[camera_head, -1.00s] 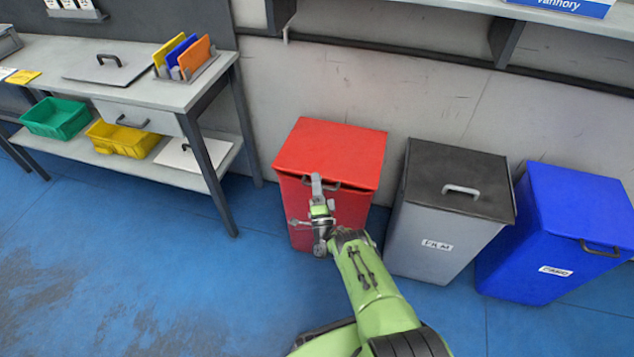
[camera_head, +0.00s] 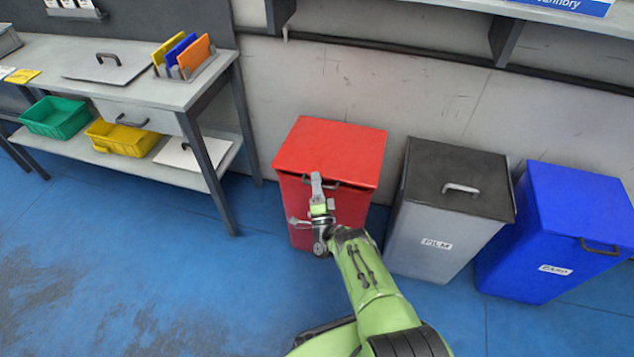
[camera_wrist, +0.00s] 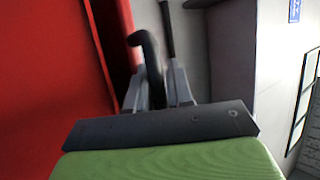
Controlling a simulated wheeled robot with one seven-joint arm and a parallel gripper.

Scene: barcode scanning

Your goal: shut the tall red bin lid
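The tall red bin (camera_head: 330,150) stands on the blue floor with its red lid nearly flat. A dark gap shows under the lid's front edge, so it looks slightly raised. A dark handle (camera_head: 334,184) sits at that front edge. My gripper (camera_head: 317,183) is at the left part of this handle. In the wrist view, the dark curved handle (camera_wrist: 150,55) runs between the two grey fingers (camera_wrist: 160,88), which look closed on it. Red bin surface (camera_wrist: 50,70) fills the left of that view. The exact finger contact is partly hidden.
A grey bin with a black lid (camera_head: 450,170) and a blue bin (camera_head: 575,215) stand to the right. A workbench (camera_head: 150,95) with green and yellow trays below stands to the left. The wall is close behind, with a shelf above. Floor is clear at left front.

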